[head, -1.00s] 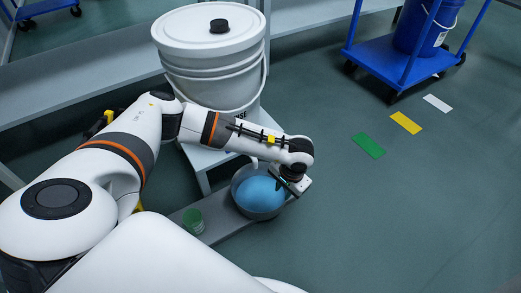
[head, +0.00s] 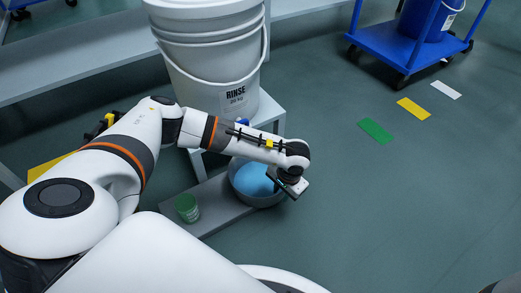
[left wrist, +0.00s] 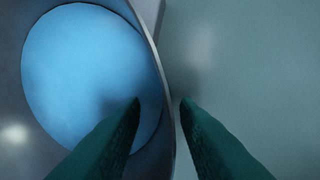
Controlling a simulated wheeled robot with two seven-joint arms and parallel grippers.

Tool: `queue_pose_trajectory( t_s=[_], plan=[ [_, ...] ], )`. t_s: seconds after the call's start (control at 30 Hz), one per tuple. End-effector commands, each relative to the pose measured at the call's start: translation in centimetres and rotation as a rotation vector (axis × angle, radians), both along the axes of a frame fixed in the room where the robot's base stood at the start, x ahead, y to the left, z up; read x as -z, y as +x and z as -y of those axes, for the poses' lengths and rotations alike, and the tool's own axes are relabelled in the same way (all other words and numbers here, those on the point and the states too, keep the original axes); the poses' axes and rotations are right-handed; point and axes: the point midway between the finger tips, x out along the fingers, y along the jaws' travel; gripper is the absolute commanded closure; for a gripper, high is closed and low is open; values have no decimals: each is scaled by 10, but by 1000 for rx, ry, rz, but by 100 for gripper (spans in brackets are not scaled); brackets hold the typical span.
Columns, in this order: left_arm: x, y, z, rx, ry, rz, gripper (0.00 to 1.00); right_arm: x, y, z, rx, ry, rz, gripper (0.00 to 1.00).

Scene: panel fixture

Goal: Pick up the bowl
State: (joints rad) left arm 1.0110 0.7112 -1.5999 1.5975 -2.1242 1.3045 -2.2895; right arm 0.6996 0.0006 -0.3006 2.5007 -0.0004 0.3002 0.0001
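The bowl (head: 262,201) is grey, with a light blue round area filling most of its inside. It sits on a low grey board, at the foot of a white stand. My left gripper (head: 275,183) is at the bowl's right side in the head view. In the left wrist view, my left gripper (left wrist: 160,101) has its two dark green fingers apart, with the bowl's rim (left wrist: 163,75) between them. One finger shows over the inside and the other outside the wall. Whether either finger touches the rim cannot be told. My right gripper is not in view.
A green cup (head: 187,208) stands on the grey board (head: 218,208) left of the bowl. A large white bucket (head: 212,60) labelled RINSE stands on the white stand (head: 270,112) behind. A blue cart (head: 408,45) is at the back right.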

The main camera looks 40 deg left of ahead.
Motion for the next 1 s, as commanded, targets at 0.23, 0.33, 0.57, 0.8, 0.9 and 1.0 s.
queue_pose_trajectory(
  t_s=[0.23, 0.33, 0.57, 0.8, 0.9, 1.0],
  plan=[
    [-2, 0, 0, -1, 0, 1, 85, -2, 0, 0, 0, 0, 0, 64],
    [-2, 0, 0, -1, 0, 1, 100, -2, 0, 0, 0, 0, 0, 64],
    [-2, 0, 0, -1, 0, 0, 100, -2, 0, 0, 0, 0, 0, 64],
    [-2, 0, 0, -1, 0, 0, 100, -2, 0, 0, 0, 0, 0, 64],
    [-2, 0, 0, -1, 0, 0, 100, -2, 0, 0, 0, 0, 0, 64],
    [-2, 0, 0, -1, 0, 0, 100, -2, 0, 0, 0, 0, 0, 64]
  ],
)
